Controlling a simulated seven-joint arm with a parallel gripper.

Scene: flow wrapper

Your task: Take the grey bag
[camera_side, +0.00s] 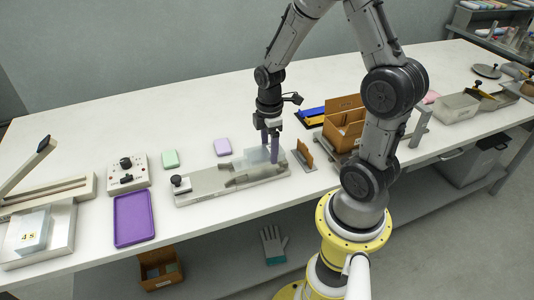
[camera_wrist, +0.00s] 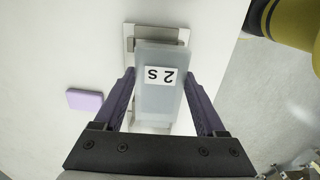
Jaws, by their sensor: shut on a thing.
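The grey bag (camera_wrist: 158,105) is a pale, translucent grey block with a white label, seen in the wrist view between my two purple fingers. My gripper (camera_wrist: 160,85) is shut on it, with one finger along each long side. In the side view my gripper (camera_side: 269,149) points down over the right end of the long metal wrapper bed (camera_side: 207,187). The bag (camera_side: 254,156) shows there pale beside the fingers, partly hidden by them. I cannot tell whether it touches the bed.
A purple tray (camera_side: 133,218), a control box (camera_side: 127,173), a green block (camera_side: 170,158) and a lilac block (camera_side: 223,147) lie to the left. A small brown upright piece (camera_side: 304,153) and an orange-brown box (camera_side: 343,122) stand close on the right. Another labelled bag (camera_side: 34,229) rests far left.

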